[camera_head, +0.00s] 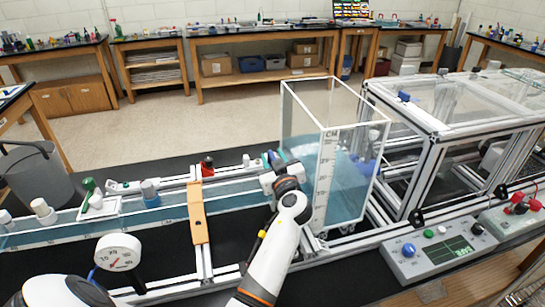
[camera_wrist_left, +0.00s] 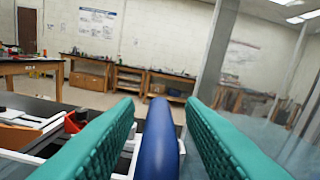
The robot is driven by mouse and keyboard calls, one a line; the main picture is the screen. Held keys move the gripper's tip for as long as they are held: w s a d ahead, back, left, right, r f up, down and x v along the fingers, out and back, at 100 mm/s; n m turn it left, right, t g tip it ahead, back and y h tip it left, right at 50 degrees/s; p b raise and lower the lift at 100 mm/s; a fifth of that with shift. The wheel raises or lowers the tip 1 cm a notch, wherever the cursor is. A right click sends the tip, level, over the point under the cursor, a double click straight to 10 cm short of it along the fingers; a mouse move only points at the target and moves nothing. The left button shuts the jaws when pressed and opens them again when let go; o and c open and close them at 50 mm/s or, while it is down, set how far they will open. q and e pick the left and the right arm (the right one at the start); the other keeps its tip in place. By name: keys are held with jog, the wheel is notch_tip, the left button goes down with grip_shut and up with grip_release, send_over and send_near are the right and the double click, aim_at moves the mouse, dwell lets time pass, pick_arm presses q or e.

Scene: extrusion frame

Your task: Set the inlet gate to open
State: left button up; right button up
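My left gripper (camera_head: 275,159) is at the left side of the clear water tank (camera_head: 322,190), where the long channel (camera_head: 232,188) meets it. In the left wrist view, a rounded blue handle (camera_wrist_left: 158,145) stands between the two green finger pads of this gripper (camera_wrist_left: 160,112). Gaps show on both sides of the handle, so the fingers are open around it and not clamped. It appears to be the inlet gate's handle; the gate itself is hidden behind the gripper in the head view. My right gripper is not in view.
An orange-brown bar (camera_head: 198,213) crosses the channel left of my arm. A round dial gauge (camera_head: 118,252) stands at the front left. A control box (camera_head: 440,250) with knobs and a display sits at the right. An aluminium frame (camera_head: 432,135) stands beyond the tank.

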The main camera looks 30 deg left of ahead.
aim_at(273, 156)
pick_arm(q)
jog(key=shift+c, duration=1.1)
grip_shut()
jog(key=shift+r+p, duration=0.65)
jog(key=shift+r, duration=1.9)
grip_release()
jog(key=shift+o, duration=1.1)
jog(key=shift+f, duration=0.1)
jog(key=shift+f, duration=0.1)
